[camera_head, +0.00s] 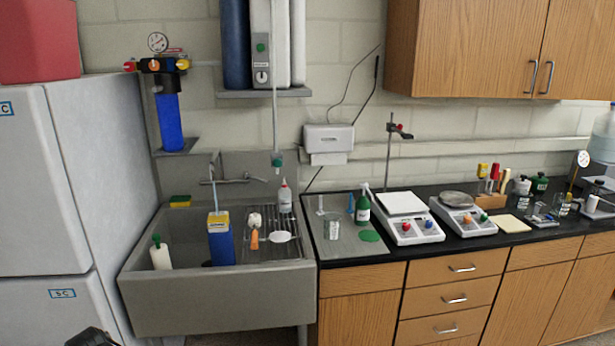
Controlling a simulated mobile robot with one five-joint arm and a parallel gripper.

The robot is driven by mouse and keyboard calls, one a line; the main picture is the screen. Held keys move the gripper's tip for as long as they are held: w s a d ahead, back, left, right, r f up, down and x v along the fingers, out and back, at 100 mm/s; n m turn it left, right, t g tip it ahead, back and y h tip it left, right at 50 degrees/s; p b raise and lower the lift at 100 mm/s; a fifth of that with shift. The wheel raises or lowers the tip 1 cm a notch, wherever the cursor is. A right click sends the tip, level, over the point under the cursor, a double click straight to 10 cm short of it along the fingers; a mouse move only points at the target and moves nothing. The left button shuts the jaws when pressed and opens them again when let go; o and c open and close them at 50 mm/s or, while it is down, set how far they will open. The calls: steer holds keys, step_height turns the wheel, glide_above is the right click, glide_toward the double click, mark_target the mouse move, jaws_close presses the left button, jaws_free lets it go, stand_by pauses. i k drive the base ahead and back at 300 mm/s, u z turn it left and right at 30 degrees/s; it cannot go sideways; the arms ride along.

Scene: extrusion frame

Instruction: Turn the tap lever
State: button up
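The metal tap (236,181) is on the back wall of the grey sink (215,305), above the basin. A thin lever-like arm (257,179) sticks out to its right, and a thin upright pipe (213,190) stands to its left. The tap is small and grey against grey, so I cannot tell the lever's exact shape or turn. No gripper fingers show. A dark part, perhaps of my arm, is cut off at the bottom left edge, well in front of the sink and apart from the tap.
A green-tipped hose (277,160) hangs right of the tap. A white fridge (60,180) stands left; a cluttered black counter (460,243) extends right.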

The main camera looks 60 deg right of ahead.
mark_target(246, 175)
steer(key=z, duration=0.55)
steer(key=i, duration=1.05)
steer(key=u, duration=0.1)
